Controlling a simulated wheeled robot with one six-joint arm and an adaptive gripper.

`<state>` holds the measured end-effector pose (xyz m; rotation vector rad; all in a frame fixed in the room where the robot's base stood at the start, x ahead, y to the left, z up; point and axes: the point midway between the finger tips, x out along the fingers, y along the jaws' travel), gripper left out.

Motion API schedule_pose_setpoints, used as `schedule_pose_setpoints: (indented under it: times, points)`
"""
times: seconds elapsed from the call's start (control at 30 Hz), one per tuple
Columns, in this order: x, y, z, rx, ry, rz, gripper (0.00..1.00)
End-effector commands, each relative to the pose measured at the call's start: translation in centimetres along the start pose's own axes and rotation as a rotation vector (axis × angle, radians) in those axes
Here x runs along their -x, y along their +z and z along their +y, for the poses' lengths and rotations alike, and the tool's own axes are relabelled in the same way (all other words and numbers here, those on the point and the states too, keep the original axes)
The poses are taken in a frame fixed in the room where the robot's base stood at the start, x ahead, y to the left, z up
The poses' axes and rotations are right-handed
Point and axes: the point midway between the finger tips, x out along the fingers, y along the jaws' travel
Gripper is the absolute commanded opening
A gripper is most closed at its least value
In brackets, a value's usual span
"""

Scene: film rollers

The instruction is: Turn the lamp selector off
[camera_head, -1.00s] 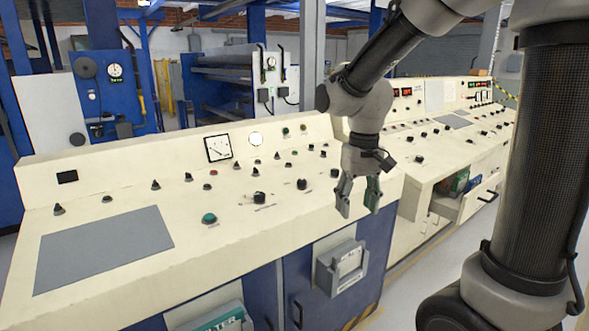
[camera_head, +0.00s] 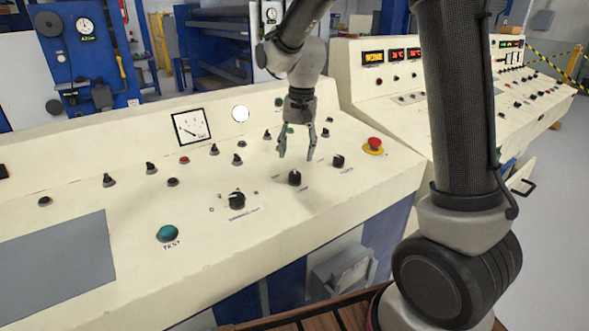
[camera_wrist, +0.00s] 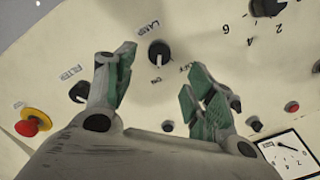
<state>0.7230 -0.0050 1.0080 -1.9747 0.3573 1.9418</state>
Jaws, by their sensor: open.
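The lamp selector (camera_head: 295,178) is a black round knob on the cream console. In the wrist view the lamp selector (camera_wrist: 159,54) has "LAMP" lettered beside it and "ON" near its lower side; its pointer angle is hard to tell. My gripper (camera_head: 297,156) hangs over the console, fingers spread and empty, just above and behind the knob in the head view. In the wrist view my gripper (camera_wrist: 157,70) has its green-padded fingertips on either side of the space just below the knob. I see no contact.
Beside the lamp selector are a filter knob (camera_head: 339,160) and a red emergency button (camera_head: 374,146) on yellow. A larger black knob (camera_head: 237,200) and a green test button (camera_head: 167,233) lie to the left. Several small switches and a meter (camera_head: 191,126) stand behind.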

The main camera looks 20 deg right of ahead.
Motion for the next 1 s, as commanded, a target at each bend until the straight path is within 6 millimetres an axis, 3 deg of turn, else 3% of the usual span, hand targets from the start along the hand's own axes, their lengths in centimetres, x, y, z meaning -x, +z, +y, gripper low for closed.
schedule_pose_setpoints:
  times: [0.43, 0.83, 1.0]
  points:
    - [-6.5, 0.1, 0.1, -0.005, 0.003, -0.004, 0.54]
    - [-7.7, 0.1, 0.1, -0.004, 0.001, -0.001, 0.54]
    - [-7.7, 0.1, 0.1, -0.004, 0.001, -0.001, 0.25]
